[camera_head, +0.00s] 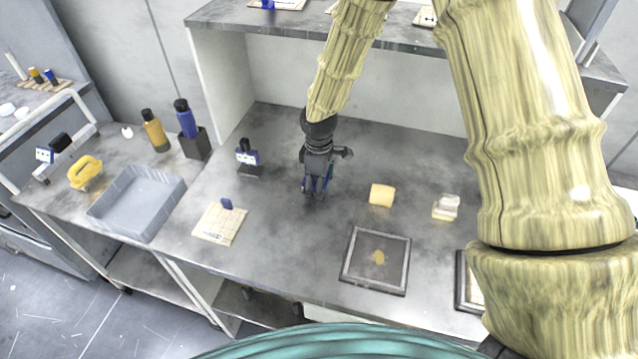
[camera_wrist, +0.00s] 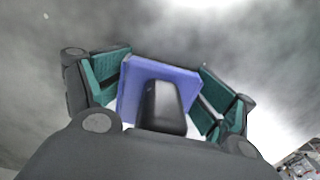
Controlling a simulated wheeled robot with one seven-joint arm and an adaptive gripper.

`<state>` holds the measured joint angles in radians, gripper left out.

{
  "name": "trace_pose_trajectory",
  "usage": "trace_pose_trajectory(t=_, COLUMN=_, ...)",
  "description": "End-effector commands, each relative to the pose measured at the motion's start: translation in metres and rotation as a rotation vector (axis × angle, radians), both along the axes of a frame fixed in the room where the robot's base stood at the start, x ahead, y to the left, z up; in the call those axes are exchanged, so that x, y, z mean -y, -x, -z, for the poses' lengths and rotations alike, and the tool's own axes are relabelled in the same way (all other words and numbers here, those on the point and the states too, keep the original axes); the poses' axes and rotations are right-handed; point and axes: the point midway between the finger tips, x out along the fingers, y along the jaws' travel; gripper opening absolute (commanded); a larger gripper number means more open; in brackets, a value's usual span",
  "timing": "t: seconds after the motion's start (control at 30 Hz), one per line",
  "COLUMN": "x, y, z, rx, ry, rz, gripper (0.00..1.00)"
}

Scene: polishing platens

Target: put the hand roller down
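My gripper (camera_head: 316,190) points down over the middle of the grey bench. In the wrist view my gripper (camera_wrist: 165,88) has its teal finger pads on both sides of a blue-violet piece with a black grip, which I take for the hand roller (camera_wrist: 182,76). The pads appear closed against its sides. In the head view only a sliver of blue (camera_head: 329,176) shows at the fingers. My fingers hide most of the roller, and I cannot tell whether it touches the bench (camera_head: 285,240).
Left of my gripper are a black stand with a blue-white label (camera_head: 247,158) and a beige board (camera_head: 218,225) with a small blue piece. To the right are a yellow block (camera_head: 381,195), a white block (camera_head: 446,207) and a framed dark plate (camera_head: 357,270). A grey tray (camera_head: 120,225) stands far left.

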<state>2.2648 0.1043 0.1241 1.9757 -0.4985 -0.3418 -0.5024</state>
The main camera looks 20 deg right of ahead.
Motion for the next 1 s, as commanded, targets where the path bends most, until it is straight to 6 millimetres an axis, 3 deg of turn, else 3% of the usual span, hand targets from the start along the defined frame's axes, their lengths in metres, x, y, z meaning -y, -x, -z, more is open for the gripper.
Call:
trace_pose_trajectory(t=0.37, x=0.001, y=-0.001, z=-0.005, rx=0.002, ry=0.001, rz=0.001, gripper=0.74)
trace_pose_trajectory(t=0.57, x=0.001, y=-0.002, z=-0.021, rx=0.006, ry=0.000, rz=0.001, gripper=0.74)
trace_pose_trajectory(t=1.0, x=0.000, y=-0.003, z=-0.078, rx=0.006, ry=0.000, rz=0.001, gripper=0.74)
